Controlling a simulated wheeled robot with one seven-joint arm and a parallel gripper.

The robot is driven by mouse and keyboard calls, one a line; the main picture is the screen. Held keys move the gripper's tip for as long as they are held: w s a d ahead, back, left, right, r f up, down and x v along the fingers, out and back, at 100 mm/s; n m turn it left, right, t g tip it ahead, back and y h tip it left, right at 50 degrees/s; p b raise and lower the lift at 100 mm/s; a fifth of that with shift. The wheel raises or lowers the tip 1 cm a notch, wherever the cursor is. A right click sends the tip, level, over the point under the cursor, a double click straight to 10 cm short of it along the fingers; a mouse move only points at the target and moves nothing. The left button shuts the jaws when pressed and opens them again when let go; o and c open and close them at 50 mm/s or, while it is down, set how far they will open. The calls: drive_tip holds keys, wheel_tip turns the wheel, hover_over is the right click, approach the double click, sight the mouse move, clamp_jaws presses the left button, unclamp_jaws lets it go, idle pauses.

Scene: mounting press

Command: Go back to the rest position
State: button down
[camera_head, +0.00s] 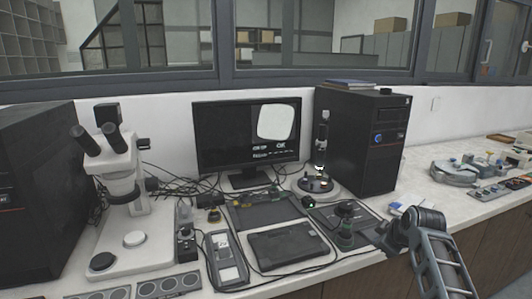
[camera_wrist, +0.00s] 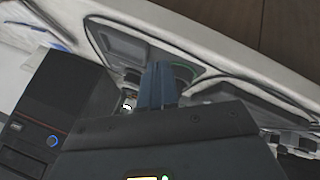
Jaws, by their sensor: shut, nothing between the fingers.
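My gripper (camera_wrist: 158,68) shows in the wrist view with its two dark blue fingers together and nothing between them. The fingers are over the bench, above the dark mats. In the head view my grey arm comes in at the lower right, and its dark end (camera_head: 387,238) is over the front part of the bench, right of a small device with a green-ringed base (camera_head: 345,236). The fingertips cannot be made out clearly there.
A black computer tower (camera_head: 360,140) stands behind my arm and also shows in the wrist view (camera_wrist: 55,110). A round-based stand (camera_head: 318,184), a monitor (camera_head: 246,135) and a white microscope (camera_head: 125,185) stand to the left. Loose parts (camera_head: 490,175) lie at right.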

drive_tip(key=s+a+f+m+t+h, duration=0.1)
drive_tip(key=s+a+f+m, duration=0.1)
drive_tip(key=s+f, duration=0.7)
drive_tip(key=s+a+f+m+t, duration=0.15)
drive_tip(key=s+f, duration=0.45)
drive_tip(key=s, duration=0.7)
drive_tip(key=s+a+m, duration=0.1)
drive_tip(key=s+a, duration=0.1)
drive_tip(key=s, duration=0.9)
drive_tip(key=s+a+r+m+t, duration=0.15)
drive_tip(key=s+r, duration=0.25)
drive_tip(key=s, duration=0.5)
drive_tip(key=s+a+r+m+t, duration=0.15)
drive_tip(key=s+r, duration=0.25)
drive_tip(key=s, duration=0.5)
drive_tip(key=s+a+r+m+t, duration=0.1)
drive_tip(key=s+a+r, duration=0.1)
drive_tip(key=s+r, duration=0.9)
wheel_tip(320, 180, up, 4)
drive_tip(key=shift+r+m+y, duration=0.2)
drive_tip(key=shift+m+y, duration=0.15)
drive_tip(key=shift+y, duration=0.05)
